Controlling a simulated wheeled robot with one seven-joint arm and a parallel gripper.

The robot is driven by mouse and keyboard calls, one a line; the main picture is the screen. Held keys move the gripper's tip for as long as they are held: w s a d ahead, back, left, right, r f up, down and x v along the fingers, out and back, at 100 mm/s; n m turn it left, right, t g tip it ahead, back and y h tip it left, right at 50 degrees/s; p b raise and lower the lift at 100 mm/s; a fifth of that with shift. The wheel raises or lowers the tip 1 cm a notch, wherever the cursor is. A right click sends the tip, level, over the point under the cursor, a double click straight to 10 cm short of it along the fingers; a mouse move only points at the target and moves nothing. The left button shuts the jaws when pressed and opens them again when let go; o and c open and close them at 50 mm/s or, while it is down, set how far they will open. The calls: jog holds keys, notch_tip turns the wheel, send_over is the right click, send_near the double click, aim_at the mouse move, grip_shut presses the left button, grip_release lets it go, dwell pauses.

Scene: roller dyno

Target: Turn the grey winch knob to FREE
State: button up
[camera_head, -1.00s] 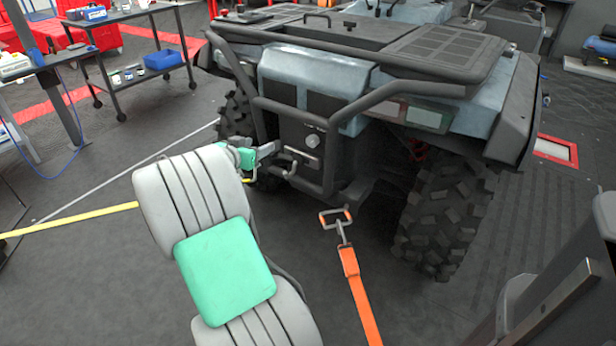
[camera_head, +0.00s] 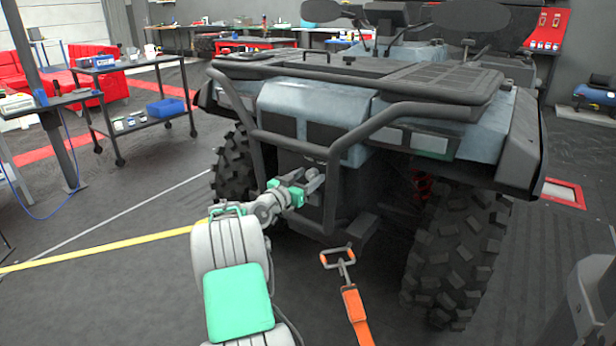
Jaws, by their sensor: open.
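The grey winch knob (camera_head: 312,174) is on the dark panel at the front of the quad-like vehicle, low between the bumper bars. My gripper (camera_head: 308,184) is open at the panel, with its fingers at the knob. The fingers and the green wrist part hide much of the knob and its labels. I cannot tell whether the fingers touch it or which way it points.
The dark bumper bars (camera_head: 333,195) stand close beside my gripper. A trolley (camera_head: 135,125) stands at the back left.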

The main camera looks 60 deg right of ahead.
jog(key=shift+c, duration=0.2)
grip_shut()
dwell(0.3)
jog(key=n+p, duration=0.3)
jog(key=shift+r+n, duration=0.15)
jog(key=shift+n, duration=0.25)
jog(key=n+p, duration=0.3)
jog(key=n, duration=0.2)
jog(key=shift+w+p, duration=0.1)
jog(key=shift+p, duration=0.25)
jog(key=n+p, duration=0.3)
jog(key=n, duration=0.2)
jog(key=shift+f+n+p, duration=0.15)
jog(key=shift+n+p, duration=0.4)
jog(key=shift+n, duration=0.5)
jog(key=shift+f+n+p, duration=0.1)
jog(key=shift+n+p, duration=0.45)
jog(key=shift+n, duration=0.5)
